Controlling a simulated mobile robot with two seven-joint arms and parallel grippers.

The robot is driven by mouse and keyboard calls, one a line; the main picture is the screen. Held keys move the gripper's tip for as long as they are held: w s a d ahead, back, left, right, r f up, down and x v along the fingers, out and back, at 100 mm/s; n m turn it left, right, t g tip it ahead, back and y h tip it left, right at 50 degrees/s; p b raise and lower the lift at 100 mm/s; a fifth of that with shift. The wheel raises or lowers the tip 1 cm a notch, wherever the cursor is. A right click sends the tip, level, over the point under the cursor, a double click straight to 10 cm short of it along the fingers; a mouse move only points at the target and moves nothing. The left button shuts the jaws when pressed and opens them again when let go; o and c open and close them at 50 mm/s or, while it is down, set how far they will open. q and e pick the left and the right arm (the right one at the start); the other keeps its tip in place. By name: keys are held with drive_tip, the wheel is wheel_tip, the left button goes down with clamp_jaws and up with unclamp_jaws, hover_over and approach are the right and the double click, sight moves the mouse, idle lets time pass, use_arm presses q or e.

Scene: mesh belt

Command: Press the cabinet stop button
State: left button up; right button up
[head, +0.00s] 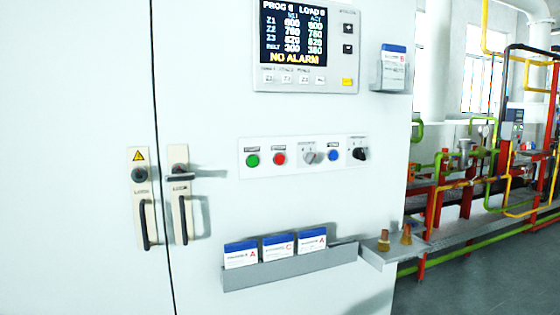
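The white cabinet (215,60) fills most of the head view. A white button panel (303,145) sits on its front, right of centre. On it, from left to right, are a green button (252,160), a red button (279,158), a grey selector knob (310,156), a blue button (333,155) and a black rotary knob (359,153). The button labels are too small to read surely; the red one looks like the stop button. Nothing covers it. Neither of my grippers is in view.
Above is a display unit (306,87) reading NO ALARM. Below, a grey rack (290,268) holds 3 cards, beside a small shelf (395,257) with two brass pieces. Two door handles (148,222) (183,218) stick out at left. A card holder (394,75) is at upper right; pipework stands behind.

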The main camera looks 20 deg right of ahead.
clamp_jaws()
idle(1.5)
